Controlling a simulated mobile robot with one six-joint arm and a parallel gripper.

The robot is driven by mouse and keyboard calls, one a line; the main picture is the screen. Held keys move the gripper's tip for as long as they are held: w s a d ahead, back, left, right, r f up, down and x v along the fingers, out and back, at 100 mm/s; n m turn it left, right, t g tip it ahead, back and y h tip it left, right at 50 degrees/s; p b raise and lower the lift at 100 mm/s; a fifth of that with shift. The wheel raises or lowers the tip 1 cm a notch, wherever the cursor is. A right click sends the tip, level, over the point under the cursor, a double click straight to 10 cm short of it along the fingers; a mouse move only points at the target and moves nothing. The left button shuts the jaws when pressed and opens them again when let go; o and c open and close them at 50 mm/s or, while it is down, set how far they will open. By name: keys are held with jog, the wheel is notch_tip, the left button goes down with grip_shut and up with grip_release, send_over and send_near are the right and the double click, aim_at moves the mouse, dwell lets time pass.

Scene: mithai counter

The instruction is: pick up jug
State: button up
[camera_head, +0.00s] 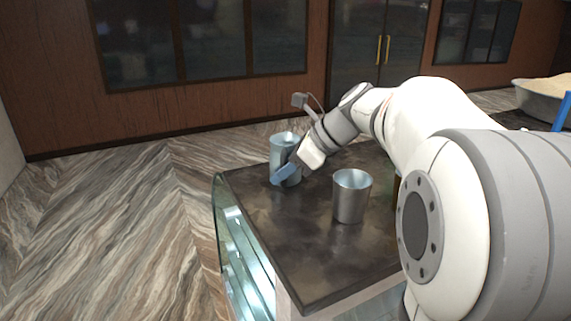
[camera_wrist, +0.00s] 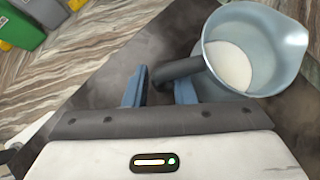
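The jug (camera_wrist: 286,42) is a pale blue-grey metal vessel with a dark handle, standing at the right of the wrist view with white contents inside. In the head view the jug (camera_head: 283,145) stands near the far left part of the dark counter. My gripper (camera_wrist: 158,88) has its two blue fingers apart. The dark handle reaches from the jug across the right finger, with its end over the gap between the fingers. I cannot tell whether they touch. In the head view my gripper (camera_head: 284,175) is at the jug's front, partly covering it.
A metal tumbler (camera_head: 351,197) stands on the counter (camera_head: 305,255), nearer and to the right of the jug. Something brownish is mostly hidden behind my arm. A large bowl (camera_head: 541,103) of pale contents is at the far right. Green and grey bins (camera_wrist: 22,32) stand on the floor.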

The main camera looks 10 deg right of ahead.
grip_shut()
jog(key=shift+r, duration=0.1)
dwell(0.8)
